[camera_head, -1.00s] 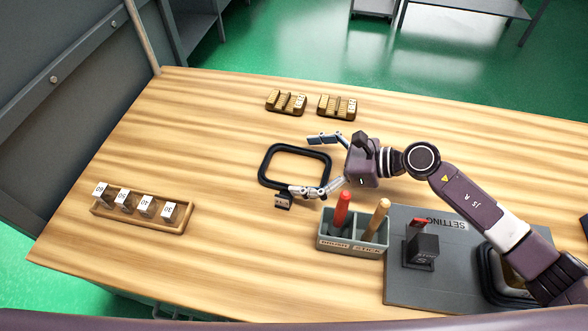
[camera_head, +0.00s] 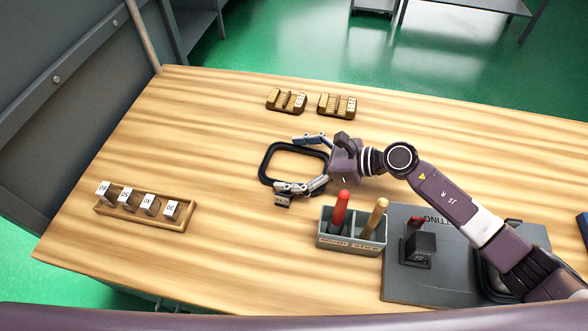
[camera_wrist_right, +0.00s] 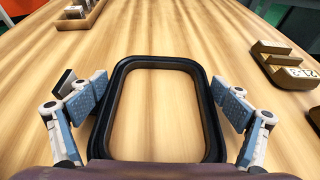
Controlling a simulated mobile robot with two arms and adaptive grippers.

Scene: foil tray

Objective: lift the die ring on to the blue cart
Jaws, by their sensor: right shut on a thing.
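The die ring (camera_head: 265,164), a black rounded rectangular frame, lies flat on or just at the wooden table. It fills the middle of the right wrist view (camera_wrist_right: 160,62). My right gripper (camera_head: 292,164) reaches over it from the right, one finger on its far side and one on its near side. In the right wrist view the blue pads sit against both long sides, so the gripper is shut on the ring. My left gripper is not in view. I cannot make out the blue cart; only a dark blue edge (camera_head: 583,224) shows at the far right.
A grey caddy (camera_head: 350,246) with a red and a wooden handle stands near my right forearm. A grey mat (camera_head: 405,291) holds a black block and another dark ring, partly hidden. Wooden racks stand at the left (camera_head: 145,219) and back (camera_head: 286,100). The table's left middle is clear.

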